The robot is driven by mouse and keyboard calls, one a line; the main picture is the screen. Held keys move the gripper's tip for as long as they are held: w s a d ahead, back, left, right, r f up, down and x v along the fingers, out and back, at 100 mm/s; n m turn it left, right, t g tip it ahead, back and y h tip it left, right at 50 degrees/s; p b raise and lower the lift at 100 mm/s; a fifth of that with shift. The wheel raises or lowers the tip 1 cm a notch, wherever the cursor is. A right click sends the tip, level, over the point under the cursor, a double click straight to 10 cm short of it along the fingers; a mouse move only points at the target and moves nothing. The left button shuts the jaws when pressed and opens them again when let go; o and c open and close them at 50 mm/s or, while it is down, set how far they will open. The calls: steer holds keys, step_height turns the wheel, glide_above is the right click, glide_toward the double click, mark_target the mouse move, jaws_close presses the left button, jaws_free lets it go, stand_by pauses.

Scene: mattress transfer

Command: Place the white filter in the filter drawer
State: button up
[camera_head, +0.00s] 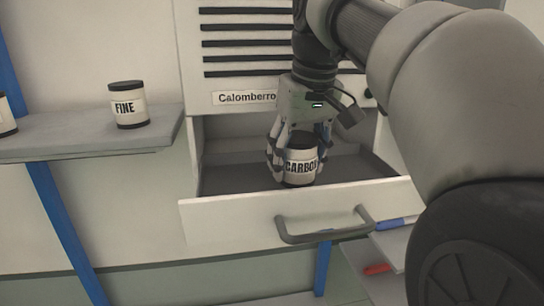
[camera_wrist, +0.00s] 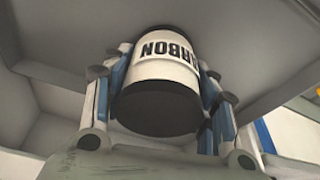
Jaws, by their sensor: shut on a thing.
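A white filter canister with a dark lid and base, labelled CARBON (camera_head: 301,167), is between the fingers of my gripper (camera_head: 290,160). My gripper points down and is shut on it. The canister looks upright in the head view, at the open filter drawer (camera_head: 240,222). I cannot tell whether its base touches the drawer floor. In the wrist view the CARBON canister (camera_wrist: 166,70) sits between both fingers of my gripper (camera_wrist: 160,105), its label upside down. The drawer is pulled out of a white cabinet marked Calomberro (camera_head: 246,98).
A canister labelled FINE (camera_head: 129,106) stands on a grey shelf (camera_head: 80,137) at the left, with another partly cut off at the edge. The drawer has a grey handle (camera_head: 320,231). Blue (camera_head: 395,223) and red (camera_head: 376,269) items lie lower right. The drawer's left side is empty.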

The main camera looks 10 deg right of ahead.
mark_target(301, 138)
steer(key=shift+f, duration=0.1)
steer(key=o, duration=1.2)
steer(key=shift+o, duration=0.2)
steer(key=shift+v, duration=3.9)
